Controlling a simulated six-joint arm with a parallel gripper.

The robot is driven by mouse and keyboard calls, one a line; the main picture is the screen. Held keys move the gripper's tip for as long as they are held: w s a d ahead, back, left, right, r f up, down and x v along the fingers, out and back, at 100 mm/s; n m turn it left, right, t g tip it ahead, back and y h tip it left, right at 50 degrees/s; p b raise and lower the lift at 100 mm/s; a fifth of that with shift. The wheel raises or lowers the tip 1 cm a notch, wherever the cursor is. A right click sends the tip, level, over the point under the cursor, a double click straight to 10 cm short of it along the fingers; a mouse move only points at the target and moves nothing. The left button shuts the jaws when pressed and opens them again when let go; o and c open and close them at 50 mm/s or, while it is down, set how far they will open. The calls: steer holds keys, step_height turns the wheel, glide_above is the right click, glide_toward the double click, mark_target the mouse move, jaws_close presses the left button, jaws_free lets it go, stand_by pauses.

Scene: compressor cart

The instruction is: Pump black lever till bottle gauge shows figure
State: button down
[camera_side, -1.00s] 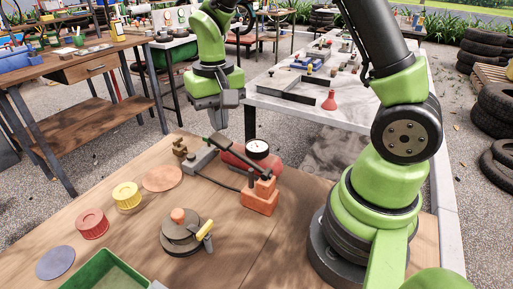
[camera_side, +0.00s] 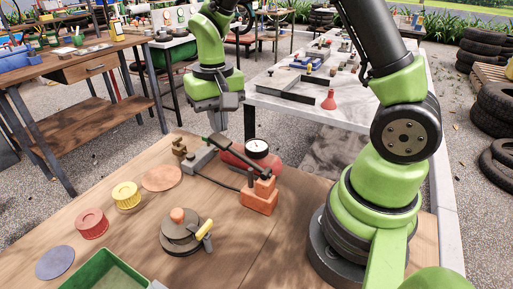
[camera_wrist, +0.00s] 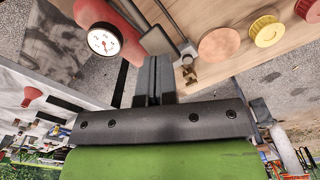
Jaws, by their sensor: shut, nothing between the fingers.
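The black lever (camera_side: 240,154) slopes up and left from an orange pump block (camera_side: 260,194), its broad flat end at upper left. In the wrist view that flat end (camera_wrist: 158,41) shows just beyond my fingertips. My gripper (camera_side: 221,128) is shut and empty, above the lever's end; I cannot tell whether it touches. It also shows in the wrist view (camera_wrist: 153,62). The red bottle (camera_side: 232,160) lies behind the lever, partly hidden. Its round white gauge (camera_side: 257,148) also shows in the wrist view (camera_wrist: 104,40), with a dark needle; the figures are too small to read.
A brass fitting (camera_side: 180,146) and grey block stand left of the lever. A copper disc (camera_side: 162,178), yellow cap (camera_side: 127,196), red cap (camera_side: 92,223) and grey round fixture (camera_side: 182,236) with a yellow handle are on the wooden bench. A green tray (camera_side: 105,272) sits at the front.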

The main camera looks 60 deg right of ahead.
steer(key=shift+f, duration=4.35)
steer(key=shift+r, duration=4.65)
step_height(320, 180, down, 9)
steer(key=shift+r, duration=4.5)
steer(key=shift+f, duration=0.15)
